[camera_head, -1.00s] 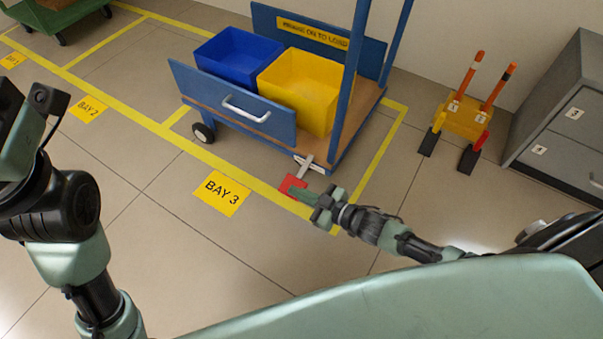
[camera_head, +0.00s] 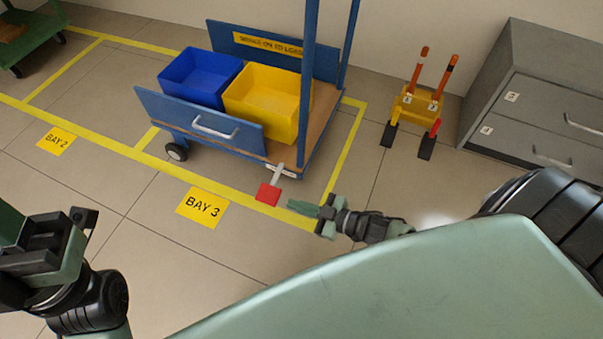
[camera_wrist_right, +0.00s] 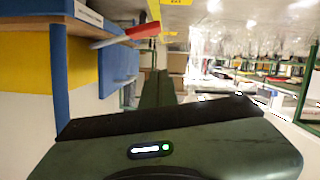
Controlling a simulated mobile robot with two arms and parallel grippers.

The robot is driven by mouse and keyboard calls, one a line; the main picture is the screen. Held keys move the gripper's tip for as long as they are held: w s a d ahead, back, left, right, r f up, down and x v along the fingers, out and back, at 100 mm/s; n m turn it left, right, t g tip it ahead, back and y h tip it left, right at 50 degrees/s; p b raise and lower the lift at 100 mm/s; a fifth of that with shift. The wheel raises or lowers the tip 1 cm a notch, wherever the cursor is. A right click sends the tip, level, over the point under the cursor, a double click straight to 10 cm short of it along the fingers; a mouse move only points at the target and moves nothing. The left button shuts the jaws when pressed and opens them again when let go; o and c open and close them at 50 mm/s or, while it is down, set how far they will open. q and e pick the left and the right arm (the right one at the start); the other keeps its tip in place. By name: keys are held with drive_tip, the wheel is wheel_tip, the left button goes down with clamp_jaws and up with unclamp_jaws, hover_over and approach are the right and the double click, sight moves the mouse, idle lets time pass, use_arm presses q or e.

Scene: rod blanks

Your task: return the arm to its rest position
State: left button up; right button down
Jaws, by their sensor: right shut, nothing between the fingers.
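My right gripper (camera_head: 304,207) is in the lower middle of the head view, its green fingers together and empty. It is just right of the red pedal (camera_head: 268,194) on the blue cart (camera_head: 200,118), with a small gap between them. In the right wrist view the closed fingers (camera_wrist_right: 158,90) point away from the camera, and the red pedal (camera_wrist_right: 143,30) is at upper left, apart from them.
The cart carries a blue bin (camera_head: 200,78) and a yellow bin (camera_head: 265,102). A yellow stand with orange posts (camera_head: 416,103) and a grey drawer cabinet (camera_head: 535,90) stand at right. A green cart (camera_head: 35,40) is far left. Floor around the BAY 3 label (camera_head: 203,207) is clear.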

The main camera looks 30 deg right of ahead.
drive_tip(key=shift+s+d+r, duration=0.15)
drive_tip(key=shift+s+d, duration=0.25)
drive_tip(key=shift+s, duration=0.15)
